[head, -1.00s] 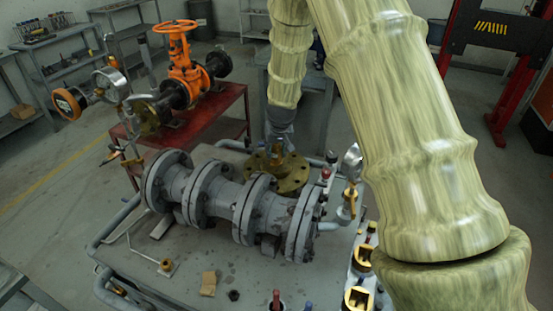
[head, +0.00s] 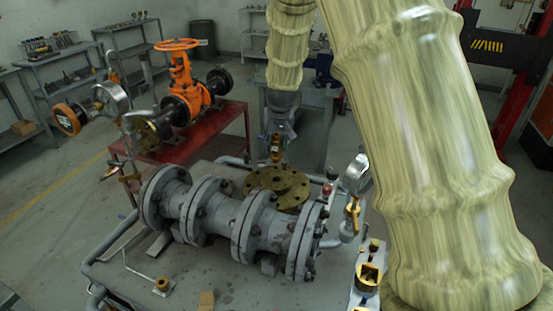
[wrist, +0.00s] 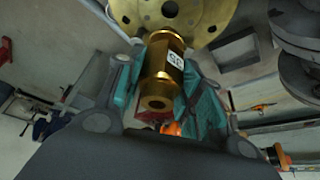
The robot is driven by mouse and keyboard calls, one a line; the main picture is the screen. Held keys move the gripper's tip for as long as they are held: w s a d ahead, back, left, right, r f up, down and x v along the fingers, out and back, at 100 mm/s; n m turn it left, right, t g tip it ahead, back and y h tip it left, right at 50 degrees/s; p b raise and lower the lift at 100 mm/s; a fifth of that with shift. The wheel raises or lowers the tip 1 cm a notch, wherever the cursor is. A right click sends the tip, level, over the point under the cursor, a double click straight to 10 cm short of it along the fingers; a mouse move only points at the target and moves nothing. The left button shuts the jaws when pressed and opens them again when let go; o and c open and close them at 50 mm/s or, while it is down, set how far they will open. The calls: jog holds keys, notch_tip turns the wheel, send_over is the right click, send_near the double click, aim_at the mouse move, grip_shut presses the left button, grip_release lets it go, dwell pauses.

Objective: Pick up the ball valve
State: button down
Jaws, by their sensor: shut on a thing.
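The ball valve is a small brass body with a white label (wrist: 163,72), held between the teal-padded fingers of my gripper (wrist: 160,95) in the wrist view. My gripper is shut on it. A bit of red shows beneath the valve, partly hidden. In the head view my gripper (head: 277,133) points down at the back of the bench, with the brass valve (head: 276,150) at its tips. The valve is above a round brass flange (head: 278,187), with a visible gap; the flange also shows in the wrist view (wrist: 205,22).
A grey flanged pipe assembly (head: 225,215) lies across the bench (head: 130,262) in front of the flange. A pressure gauge (head: 357,175) stands to the right. An orange gate valve (head: 182,85) stands on a red table behind left. The air above the bench's middle is clear.

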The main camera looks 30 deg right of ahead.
notch_tip(320, 180, up, 23)
jog(key=p, duration=0.1)
jog(key=shift+f, duration=0.2)
dwell(1.1)
jog(key=shift+d+r+p, duration=0.1)
jog(key=shift+r+p, duration=0.1)
jog(key=shift+p, duration=0.15)
